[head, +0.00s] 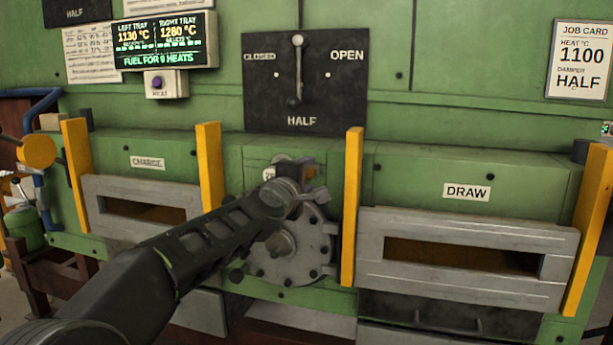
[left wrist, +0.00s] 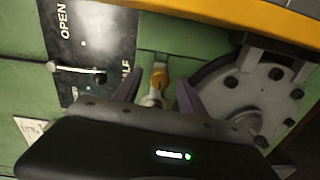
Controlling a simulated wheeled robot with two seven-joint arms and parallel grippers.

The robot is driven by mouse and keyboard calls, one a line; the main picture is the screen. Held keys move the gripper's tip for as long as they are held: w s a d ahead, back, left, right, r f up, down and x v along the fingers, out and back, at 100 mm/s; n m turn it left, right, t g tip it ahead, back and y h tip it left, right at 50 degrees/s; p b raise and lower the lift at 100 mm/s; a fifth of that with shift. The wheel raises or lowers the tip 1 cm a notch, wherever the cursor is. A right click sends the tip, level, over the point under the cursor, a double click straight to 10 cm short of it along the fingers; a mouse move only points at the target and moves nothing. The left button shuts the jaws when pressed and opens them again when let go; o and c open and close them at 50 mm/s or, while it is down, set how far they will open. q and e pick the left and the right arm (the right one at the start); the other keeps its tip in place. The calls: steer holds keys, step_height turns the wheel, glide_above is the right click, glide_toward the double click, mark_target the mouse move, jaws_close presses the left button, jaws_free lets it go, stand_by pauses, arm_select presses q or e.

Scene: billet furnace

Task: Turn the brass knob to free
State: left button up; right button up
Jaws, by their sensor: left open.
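My left gripper (left wrist: 157,84) is open, with one dark finger on each side of the knob. I cannot tell whether either finger touches it. In the head view my left gripper (head: 303,172) is at the panel just above the grey cover (head: 290,255). It mostly hides the knob and the small white label behind it. My right gripper is not in view.
A damper lever (head: 297,70) hangs down at HALF on a black plate. Yellow upright posts (head: 352,205) flank the cover. The CHARGE slot (head: 145,208) is left and the DRAW slot (head: 460,255) right. A job card (head: 581,60) reads 1100, damper HALF. A display (head: 164,40) hangs upper left.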

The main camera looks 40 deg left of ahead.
arm_select(q)
steer(key=v, duration=0.7)
steer(key=shift+s, duration=0.1)
stand_by(0.4)
